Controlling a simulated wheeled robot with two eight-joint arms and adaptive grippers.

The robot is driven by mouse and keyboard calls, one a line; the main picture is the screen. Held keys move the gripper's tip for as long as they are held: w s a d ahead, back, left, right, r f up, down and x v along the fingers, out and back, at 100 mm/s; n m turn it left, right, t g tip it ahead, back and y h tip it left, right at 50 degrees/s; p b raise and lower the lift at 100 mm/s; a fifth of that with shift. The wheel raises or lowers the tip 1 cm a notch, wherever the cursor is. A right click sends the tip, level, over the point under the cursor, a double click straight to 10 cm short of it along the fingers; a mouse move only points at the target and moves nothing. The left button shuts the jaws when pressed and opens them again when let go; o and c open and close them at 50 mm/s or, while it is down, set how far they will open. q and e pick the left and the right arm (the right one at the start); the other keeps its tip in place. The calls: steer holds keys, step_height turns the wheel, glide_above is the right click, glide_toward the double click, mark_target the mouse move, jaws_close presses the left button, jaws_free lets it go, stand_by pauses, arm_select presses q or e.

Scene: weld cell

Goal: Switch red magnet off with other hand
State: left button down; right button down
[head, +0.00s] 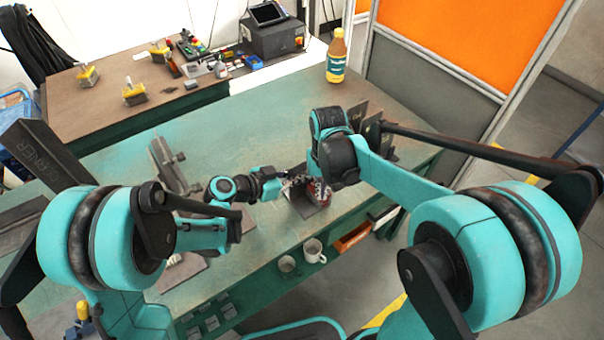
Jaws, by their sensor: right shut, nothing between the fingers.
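The red magnet (319,191) is a small red block at the middle of the green table, against dark metal plates (305,206). My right wrist and forearm cover part of it. My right gripper (297,181) is shut and empty, just left of the magnet and close above the plates. My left gripper (276,186) comes in from the left and ends close to the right gripper, beside the plates. Its fingers are too small and overlapped to tell whether they are open. The magnet's switch cannot be made out.
Dark upright plates (371,127) stand behind my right wrist. A bottle (337,56) stands at the table's back edge. Two mugs (314,250) sit below the front edge, beside an orange tray (353,238). The back middle of the table (255,120) is clear.

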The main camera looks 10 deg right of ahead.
step_height(320, 180, up, 7)
stand_by(0.8)
stand_by(0.6)
step_height(320, 180, up, 12)
stand_by(0.4)
